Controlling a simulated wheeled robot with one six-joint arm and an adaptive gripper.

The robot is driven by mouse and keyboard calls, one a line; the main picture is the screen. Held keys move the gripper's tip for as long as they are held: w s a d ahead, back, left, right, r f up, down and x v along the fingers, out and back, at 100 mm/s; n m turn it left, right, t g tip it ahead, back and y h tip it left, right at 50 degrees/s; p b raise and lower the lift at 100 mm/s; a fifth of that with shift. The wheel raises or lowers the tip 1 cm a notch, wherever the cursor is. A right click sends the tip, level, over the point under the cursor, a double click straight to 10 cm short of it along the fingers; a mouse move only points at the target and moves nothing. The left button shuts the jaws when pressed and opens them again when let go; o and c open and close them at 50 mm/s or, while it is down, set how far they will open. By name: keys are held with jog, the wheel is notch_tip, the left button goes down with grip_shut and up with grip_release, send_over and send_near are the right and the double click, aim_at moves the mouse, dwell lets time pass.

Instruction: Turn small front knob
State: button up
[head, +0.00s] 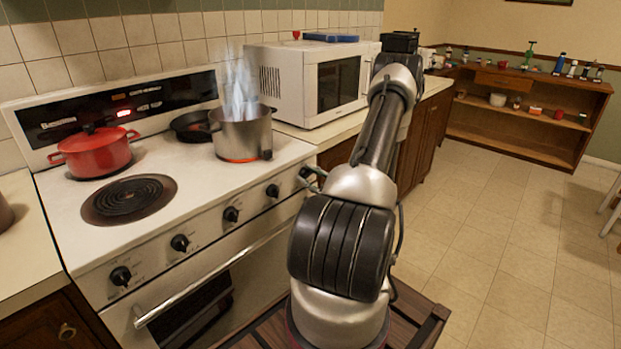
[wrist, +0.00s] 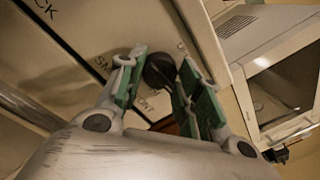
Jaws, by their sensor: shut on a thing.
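A round black knob (wrist: 159,70) sits on the stove's front panel, with printed lettering beside it, partly legible as "SM". My gripper (wrist: 163,62) has its green-padded fingers on either side of the knob and is shut on it. In the head view the same knob (head: 305,171) shows at the right end of the stove's knob row, partly hidden by my gripper, whose fingers show only as a sliver beside my arm. Several more black knobs, such as one (head: 272,190) just left of it, line the panel.
A steaming steel pot (head: 241,133) stands on a glowing burner. A red pot (head: 93,151) and a dark pan (head: 192,125) stand behind. The oven handle (head: 205,277) runs below the knobs. A white microwave (head: 300,80) sits right of the stove.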

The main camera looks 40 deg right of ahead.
jog(key=o, duration=1)
jog(key=shift+o, duration=0.2)
jog(key=s, duration=1.2)
jog(key=shift+d+f, duration=0.15)
jog(key=shift+f, duration=0.25)
